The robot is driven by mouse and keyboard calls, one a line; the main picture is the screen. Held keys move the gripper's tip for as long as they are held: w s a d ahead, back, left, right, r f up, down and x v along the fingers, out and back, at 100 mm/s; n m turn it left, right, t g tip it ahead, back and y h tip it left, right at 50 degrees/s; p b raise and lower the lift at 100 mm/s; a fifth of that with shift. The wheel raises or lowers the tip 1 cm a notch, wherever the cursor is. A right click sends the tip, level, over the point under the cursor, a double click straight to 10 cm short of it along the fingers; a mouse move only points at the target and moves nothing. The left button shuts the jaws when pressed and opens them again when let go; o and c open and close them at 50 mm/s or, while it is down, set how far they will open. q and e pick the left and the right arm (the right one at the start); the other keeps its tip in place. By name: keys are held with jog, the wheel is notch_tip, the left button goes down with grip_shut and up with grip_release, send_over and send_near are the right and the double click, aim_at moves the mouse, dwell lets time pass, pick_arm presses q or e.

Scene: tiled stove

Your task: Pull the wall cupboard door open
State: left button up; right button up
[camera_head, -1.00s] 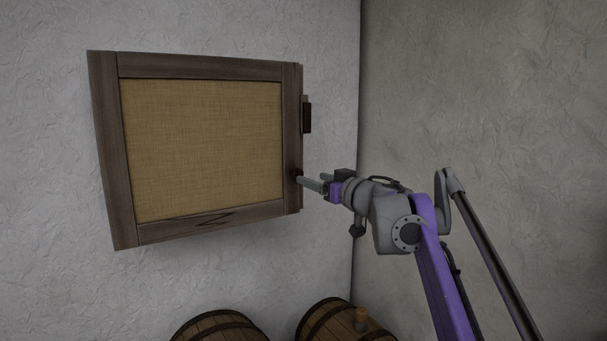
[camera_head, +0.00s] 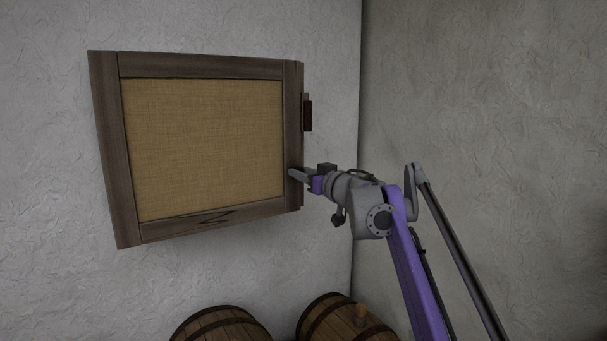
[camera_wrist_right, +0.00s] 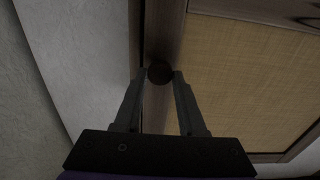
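The wall cupboard door (camera_head: 200,145) is a dark wood frame with a woven tan panel, and it looks closed. Its small round dark knob (camera_wrist_right: 160,72) sits on the door's edge board; in the head view it is hidden behind my right gripper (camera_head: 294,174). In the right wrist view my right gripper (camera_wrist_right: 160,76) is open, with one fingertip on each side of the knob. The fingertips are close to the knob; I cannot tell whether they touch it. My left gripper is not in view.
A dark bracket (camera_head: 308,115) sits at the cupboard's right side. Two wooden barrels, one at left (camera_head: 220,326) and one at right (camera_head: 335,318), stand below. A side wall (camera_head: 480,110) rises right of the corner, behind my right arm.

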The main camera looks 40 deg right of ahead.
grip_shut()
dwell(0.9)
